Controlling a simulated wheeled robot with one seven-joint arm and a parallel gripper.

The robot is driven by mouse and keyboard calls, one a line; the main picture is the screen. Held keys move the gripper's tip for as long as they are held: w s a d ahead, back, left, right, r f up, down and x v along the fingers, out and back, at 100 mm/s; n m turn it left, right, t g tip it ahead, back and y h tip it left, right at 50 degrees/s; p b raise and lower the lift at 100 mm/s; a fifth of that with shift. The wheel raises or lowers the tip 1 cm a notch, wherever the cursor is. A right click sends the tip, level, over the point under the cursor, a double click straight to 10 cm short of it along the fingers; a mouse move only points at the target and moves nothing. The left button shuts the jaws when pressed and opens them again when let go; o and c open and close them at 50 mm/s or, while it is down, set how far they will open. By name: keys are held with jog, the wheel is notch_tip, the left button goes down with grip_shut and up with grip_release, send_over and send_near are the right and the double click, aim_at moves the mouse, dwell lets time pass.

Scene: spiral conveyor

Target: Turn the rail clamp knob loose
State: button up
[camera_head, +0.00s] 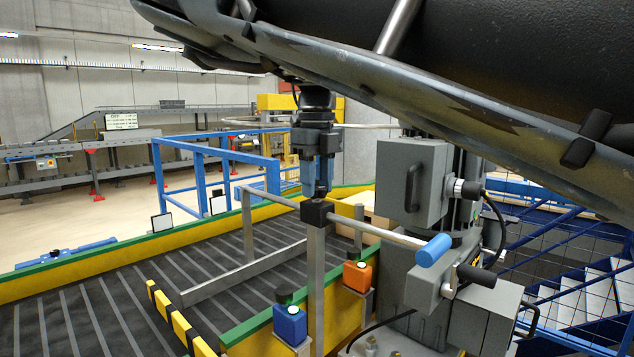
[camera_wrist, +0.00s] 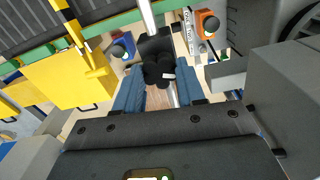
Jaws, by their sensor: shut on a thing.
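The black rail clamp (camera_head: 316,213) sits at the top of a grey upright post and holds a thin silver rail (camera_head: 385,233). Its dark knob (camera_head: 320,190) sticks up from the clamp's top and is mostly hidden by my fingers. My gripper (camera_head: 319,182) points straight down above the clamp, its blue fingers shut on the knob. In the wrist view the black knob (camera_wrist: 158,72) lies between the tips of the two blue fingers, with the clamp block behind it. I cannot tell how far the knob is turned.
The rail ends in a blue grip (camera_head: 433,250) at the right. A blue box (camera_head: 290,325) and an orange box (camera_head: 357,277) stand near the post. A grey machine (camera_head: 412,185) is close on the right. The dark conveyor belt (camera_head: 90,310) lies at the left.

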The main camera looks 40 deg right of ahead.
aim_at(317, 188)
jog(key=o, duration=1.1)
jog(key=shift+c, duration=0.2)
jog(key=shift+r, duration=0.1)
notch_tip(317, 188, up, 8)
jog(key=shift+f+b, duration=0.15)
jog(key=shift+b, duration=0.2)
